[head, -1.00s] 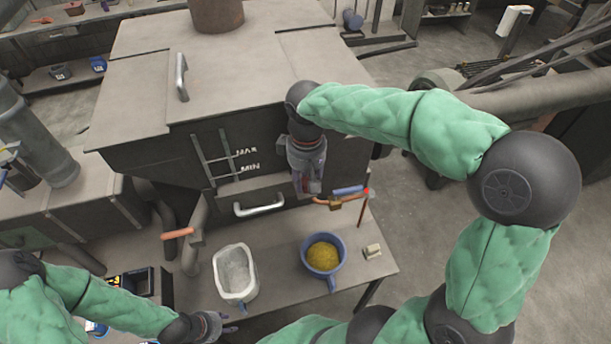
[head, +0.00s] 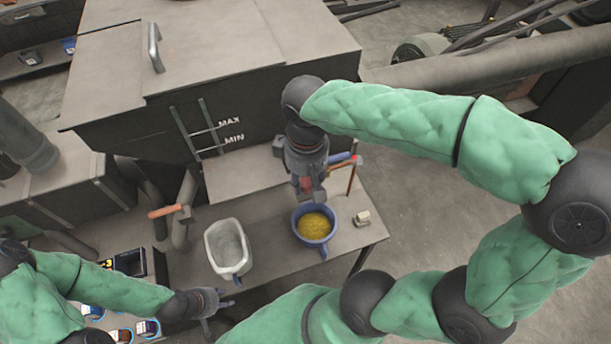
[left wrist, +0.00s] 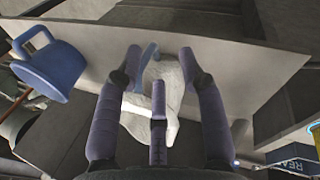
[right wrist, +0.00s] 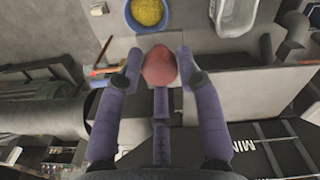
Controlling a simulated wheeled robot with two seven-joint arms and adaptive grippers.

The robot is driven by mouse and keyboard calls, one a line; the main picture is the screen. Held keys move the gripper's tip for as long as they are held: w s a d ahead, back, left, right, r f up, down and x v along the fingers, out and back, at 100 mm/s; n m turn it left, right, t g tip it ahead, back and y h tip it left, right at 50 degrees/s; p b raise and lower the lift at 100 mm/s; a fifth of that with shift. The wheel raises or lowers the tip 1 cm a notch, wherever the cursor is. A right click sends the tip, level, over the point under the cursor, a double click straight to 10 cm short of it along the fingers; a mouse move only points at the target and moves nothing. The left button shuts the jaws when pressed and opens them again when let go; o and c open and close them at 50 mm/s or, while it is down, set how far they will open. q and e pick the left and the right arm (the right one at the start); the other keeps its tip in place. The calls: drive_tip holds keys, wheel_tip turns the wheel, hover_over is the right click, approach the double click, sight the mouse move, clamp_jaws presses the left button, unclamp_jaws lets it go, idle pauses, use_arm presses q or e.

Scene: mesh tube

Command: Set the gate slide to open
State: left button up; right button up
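The hopper (head: 150,120) has a pale flat surface (head: 240,178) under its MIN mark; I cannot tell if this is the gate slide. A rounded red knob (right wrist: 160,68) shows between the fingers of my right gripper (right wrist: 160,58) in the right wrist view. These fingers are spread, with narrow gaps beside the knob; contact is unclear. My left gripper (head: 226,298) is open and empty low at left, facing the white jug (left wrist: 160,95).
The white jug (head: 228,248) and a blue cup of yellow grains (head: 314,225) stand on the table (head: 275,262). A small pale block (head: 362,219) lies right of the cup. An orange-handled lever (head: 165,211) sticks out left. A blue bar (head: 341,159) is beside my right gripper.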

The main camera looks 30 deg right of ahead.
drive_tip(key=shift+o, duration=0.7)
drive_tip(key=shift+r, duration=0.15)
wheel_tip(320, 180, up, 12)
drive_tip(key=shift+f, duration=0.2)
idle(0.3)
